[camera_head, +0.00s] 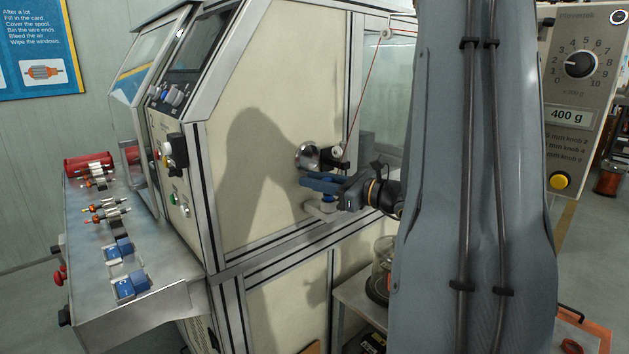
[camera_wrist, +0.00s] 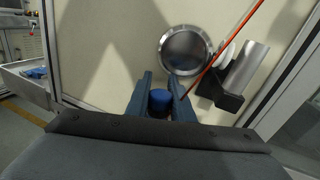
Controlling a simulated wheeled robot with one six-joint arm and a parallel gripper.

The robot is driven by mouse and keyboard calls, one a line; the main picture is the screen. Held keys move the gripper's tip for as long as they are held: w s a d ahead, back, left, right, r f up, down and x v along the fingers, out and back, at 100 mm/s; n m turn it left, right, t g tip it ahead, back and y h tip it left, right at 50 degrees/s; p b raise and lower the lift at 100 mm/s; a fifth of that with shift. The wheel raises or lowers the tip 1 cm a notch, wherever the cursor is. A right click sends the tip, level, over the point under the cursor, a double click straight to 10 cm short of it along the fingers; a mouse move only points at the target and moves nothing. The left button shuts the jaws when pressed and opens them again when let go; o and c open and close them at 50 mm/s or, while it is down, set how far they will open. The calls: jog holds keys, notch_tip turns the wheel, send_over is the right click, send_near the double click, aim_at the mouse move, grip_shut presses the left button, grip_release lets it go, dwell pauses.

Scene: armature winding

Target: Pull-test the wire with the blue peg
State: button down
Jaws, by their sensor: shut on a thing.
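My gripper (camera_head: 318,183) is shut on the blue peg (camera_wrist: 159,102), whose rounded top shows between the two blue fingers in the wrist view. In the head view a bit of the blue peg (camera_head: 328,198) shows below the fingers, just over a small pale bracket (camera_head: 319,211) on the machine's side. I cannot tell whether it still sits in the bracket. The copper-red wire (camera_head: 363,95) runs from a pulley (camera_head: 386,34) down to a white guide. In the wrist view the wire (camera_wrist: 228,48) slants down towards my right finger; its end is hidden.
A round metal cup (camera_wrist: 185,50) and a dark-and-silver fitting (camera_wrist: 240,75) stick out of the panel beside the fingers. The tensioner box (camera_head: 572,100) reads 400 g at right. A bench (camera_head: 90,255) with armatures and blue blocks stands at left.

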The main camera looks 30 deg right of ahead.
jog(key=shift+f+b, duration=0.55)
jog(key=shift+f, duration=0.25)
jog(key=c, duration=1.5)
grip_release()
jog(key=shift+o, duration=0.2)
jog(key=shift+s+d, duration=0.1)
jog(key=b+v, duration=0.2)
jog(key=v, duration=0.5)
jog(key=shift+s, duration=0.3)
